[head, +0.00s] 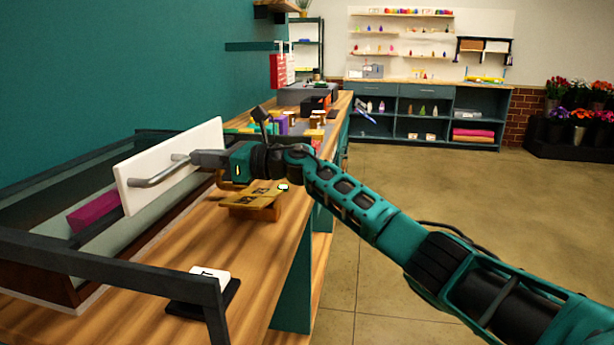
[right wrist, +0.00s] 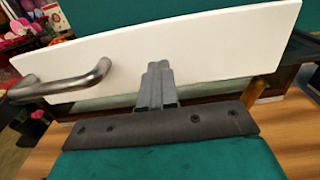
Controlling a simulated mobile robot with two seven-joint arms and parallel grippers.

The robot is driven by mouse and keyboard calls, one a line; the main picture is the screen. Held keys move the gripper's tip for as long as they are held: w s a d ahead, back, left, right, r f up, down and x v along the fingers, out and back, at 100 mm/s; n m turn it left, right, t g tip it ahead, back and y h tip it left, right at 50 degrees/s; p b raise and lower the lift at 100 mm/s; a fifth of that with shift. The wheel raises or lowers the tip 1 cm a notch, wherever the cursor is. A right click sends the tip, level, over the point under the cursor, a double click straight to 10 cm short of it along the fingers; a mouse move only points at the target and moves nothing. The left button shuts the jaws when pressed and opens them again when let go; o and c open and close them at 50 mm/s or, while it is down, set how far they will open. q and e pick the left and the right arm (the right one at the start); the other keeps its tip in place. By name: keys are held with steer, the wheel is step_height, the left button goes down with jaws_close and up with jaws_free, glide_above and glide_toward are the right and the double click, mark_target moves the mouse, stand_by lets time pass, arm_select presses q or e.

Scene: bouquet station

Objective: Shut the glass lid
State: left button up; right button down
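A white panel (head: 207,143) with a curved metal handle (head: 150,181) stands tilted at the dark-framed case on the left of the bench. I take it for part of the lid; I cannot make out the glass clearly. In the right wrist view the panel (right wrist: 215,50) spans the picture, with the handle (right wrist: 65,85) at left. My right gripper (head: 197,158) is at the handle's right end in the head view. Its fingers (right wrist: 154,85) are together in front of the panel, beside the handle and not around it. I cannot tell whether they touch the panel. My left gripper is out of view.
A magenta block (head: 93,212) lies in the case. A dark bar frame (head: 110,262) crosses the near left, beside a white card on a black stand (head: 205,288). A small wooden stand (head: 252,197) and colourful items are further along the bench. The floor at right is clear.

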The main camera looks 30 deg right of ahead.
arm_select(q)
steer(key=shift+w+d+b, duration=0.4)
steer(key=shift+b, duration=0.2)
arm_select(e)
steer(key=x, duration=0.3)
steer(key=shift+r, duration=0.15)
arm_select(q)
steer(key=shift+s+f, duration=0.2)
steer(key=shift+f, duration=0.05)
arm_select(e)
steer(key=shift+r, duration=0.1)
